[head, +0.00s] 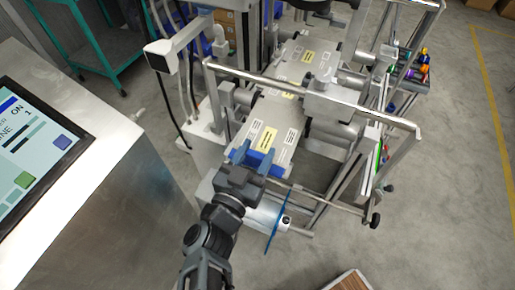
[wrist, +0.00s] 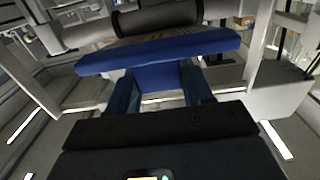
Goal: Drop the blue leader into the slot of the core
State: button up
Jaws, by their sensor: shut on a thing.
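The blue leader (head: 258,158) is a blue strip at the lower end of a pale film web (head: 253,128) with white and yellow labels. My gripper (head: 254,154) is shut on the leader at the front of the machine. In the wrist view, my gripper (wrist: 160,82) has a finger on each side of a narrow blue tab, below the wide blue bar of the leader (wrist: 160,50). The core (head: 266,214) is a pale cylinder with a blue disc (head: 274,230) at its right end, below and right of my gripper. Its slot cannot be made out.
Metal rails (head: 312,92) and rollers frame the web above my gripper. A console with a screen (head: 38,140) stands at left. Colored items (head: 412,68) sit on a rack at upper right. A wooden-topped object (head: 349,281) is at the bottom. The floor at right is clear.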

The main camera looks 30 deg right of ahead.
aim_at(253, 166)
jog(key=shift+s+a+f+b, duration=0.35)
jog(key=shift+s+a+f, duration=0.15)
jog(key=shift+a, duration=0.2)
jog(key=shift+s+a+f+b, duration=0.35)
jog(key=shift+s+a+f, duration=0.15)
jog(key=shift+a, duration=0.2)
jog(key=shift+s+a+f+b, duration=0.4)
jog(key=shift+s+a, duration=0.15)
jog(key=shift+a, duration=0.25)
jog(key=s+a+f+b, duration=0.5)
jog(key=s+a, duration=0.1)
jog(key=a, duration=0.2)
jog(key=shift+s+a+f, duration=0.15)
jog(key=shift+a+f, duration=0.05)
jog(key=shift+f, duration=0.1)
dwell(1.6)
jog(key=shift+b, duration=0.3)
jog(key=s+a+f+b, duration=0.4)
jog(key=a+b, duration=0.1)
jog(key=a, duration=0.1)
jog(key=shift+s, duration=0.2)
dwell(1.4)
dwell(0.4)
